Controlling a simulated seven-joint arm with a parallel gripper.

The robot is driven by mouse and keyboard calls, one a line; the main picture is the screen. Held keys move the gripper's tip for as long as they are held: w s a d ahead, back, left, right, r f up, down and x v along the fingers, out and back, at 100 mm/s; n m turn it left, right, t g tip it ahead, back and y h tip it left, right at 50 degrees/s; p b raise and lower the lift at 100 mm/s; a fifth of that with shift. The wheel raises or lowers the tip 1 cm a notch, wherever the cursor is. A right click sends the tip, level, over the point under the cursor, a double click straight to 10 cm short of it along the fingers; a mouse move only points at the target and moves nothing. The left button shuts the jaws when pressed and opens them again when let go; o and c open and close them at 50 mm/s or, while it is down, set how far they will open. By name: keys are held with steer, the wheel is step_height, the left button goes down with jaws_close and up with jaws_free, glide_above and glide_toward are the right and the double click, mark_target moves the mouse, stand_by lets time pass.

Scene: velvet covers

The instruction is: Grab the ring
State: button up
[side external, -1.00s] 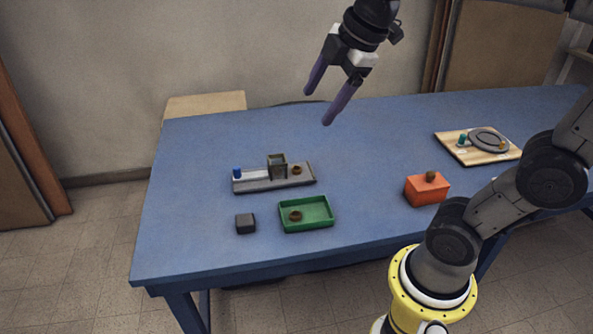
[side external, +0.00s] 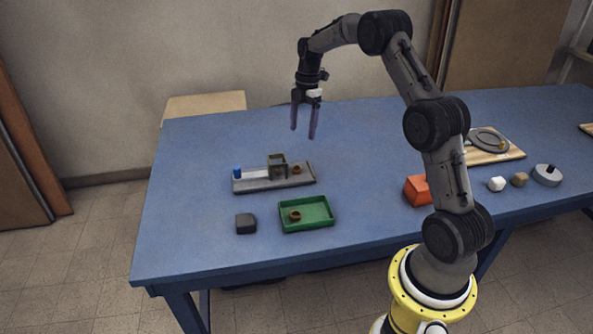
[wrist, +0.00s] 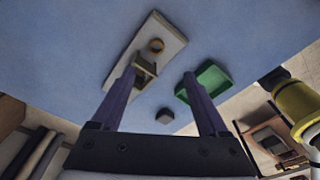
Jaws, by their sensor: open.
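Two brown rings show. One ring (side external: 296,169) is on the right part of a grey board (side external: 304,181), beside a small open box-like frame (side external: 277,167). It also shows in the wrist view (wrist: 156,44). The other ring (side external: 295,216) lies inside the green tray (side external: 320,212), toward its left side; I cannot make it out in the wrist view. My gripper (side external: 303,133) is open and empty, fingers pointing down, above the table and behind the board. In the wrist view its fingers (wrist: 160,74) reach toward the frame and the green tray (wrist: 212,79).
A blue piece (side external: 237,172) stands at the board's left end. A dark block (side external: 245,224) lies left of the tray. An orange block (side external: 416,190) is partly behind my arm. The table's left is clear.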

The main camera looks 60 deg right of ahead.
glide_above(297, 168)
steer(key=f, duration=0.5)
steer(key=d+f, duration=0.1)
steer(key=f, duration=0.2)
steer(key=shift+s, duration=0.4)
steer(key=shift+w+a+f, duration=0.1)
steer(key=shift+w+f, duration=0.05)
steer(key=shift+f, duration=0.75)
steer(key=shift+w+a+f, duration=0.15)
steer(key=shift+f, duration=0.75)
steer(key=shift+w+a+f, duration=0.1)
steer(key=shift+w+f, duration=0.05)
steer(key=shift+f, duration=0.75)
jaws_close()
